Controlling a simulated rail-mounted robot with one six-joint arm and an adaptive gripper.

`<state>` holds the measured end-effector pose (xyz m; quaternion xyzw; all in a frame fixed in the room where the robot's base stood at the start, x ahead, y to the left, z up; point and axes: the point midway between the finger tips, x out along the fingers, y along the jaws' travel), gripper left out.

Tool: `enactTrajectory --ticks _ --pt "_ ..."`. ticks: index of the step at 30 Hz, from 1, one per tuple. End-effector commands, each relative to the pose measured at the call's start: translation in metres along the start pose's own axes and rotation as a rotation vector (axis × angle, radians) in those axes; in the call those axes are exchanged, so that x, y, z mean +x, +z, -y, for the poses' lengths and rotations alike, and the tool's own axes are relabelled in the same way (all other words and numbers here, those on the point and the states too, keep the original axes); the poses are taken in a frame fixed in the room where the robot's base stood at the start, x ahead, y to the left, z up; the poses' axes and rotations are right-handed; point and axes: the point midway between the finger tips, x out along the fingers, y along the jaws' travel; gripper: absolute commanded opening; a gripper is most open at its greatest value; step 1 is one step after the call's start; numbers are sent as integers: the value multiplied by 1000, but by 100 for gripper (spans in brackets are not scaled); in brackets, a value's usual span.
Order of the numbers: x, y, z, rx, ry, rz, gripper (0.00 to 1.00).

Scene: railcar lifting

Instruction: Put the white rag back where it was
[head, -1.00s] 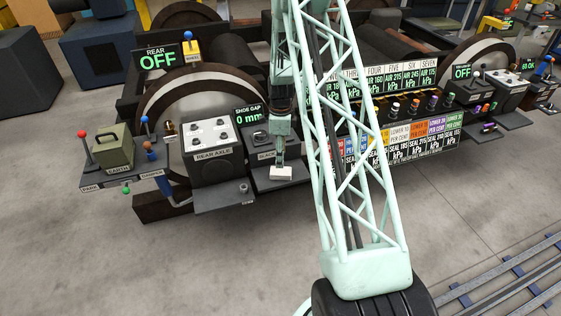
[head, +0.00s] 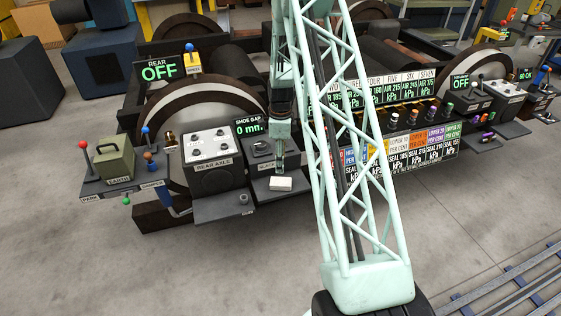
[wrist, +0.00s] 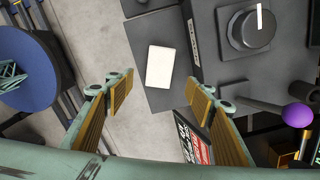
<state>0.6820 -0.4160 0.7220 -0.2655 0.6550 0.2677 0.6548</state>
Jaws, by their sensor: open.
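The white rag (head: 281,184) is a small flat white rectangle lying on the dark shelf (head: 262,192) below the slack panel, near its front edge. In the wrist view the rag (wrist: 160,67) lies flat on the grey shelf (wrist: 182,97), just past the fingertips and between their lines. My gripper (head: 279,166) is right above and behind the rag in the head view. In the wrist view my gripper (wrist: 158,92) is open, its two padded fingers wide apart with nothing between them. Part of the slack label is hidden by my gripper.
The rear axle box (head: 212,162) stands left of the shelf, and the shoe gap display (head: 250,127) behind it. A purple-knobbed lever (wrist: 298,115) and a black dial (wrist: 251,28) are close on the right in the wrist view. Open floor lies in front.

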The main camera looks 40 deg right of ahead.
Motion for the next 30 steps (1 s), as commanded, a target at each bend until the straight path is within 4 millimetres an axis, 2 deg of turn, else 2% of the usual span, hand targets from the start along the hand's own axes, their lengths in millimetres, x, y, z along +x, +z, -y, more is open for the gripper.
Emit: enactTrajectory --ticks 5,11,19,30 --pt "-3 1 0 -6 -1 0 50" --pt "-22 9 -4 -48 -9 2 50" --pt "-75 30 -20 -177 -29 5 50" --pt "-157 59 -54 -390 -59 7 50"
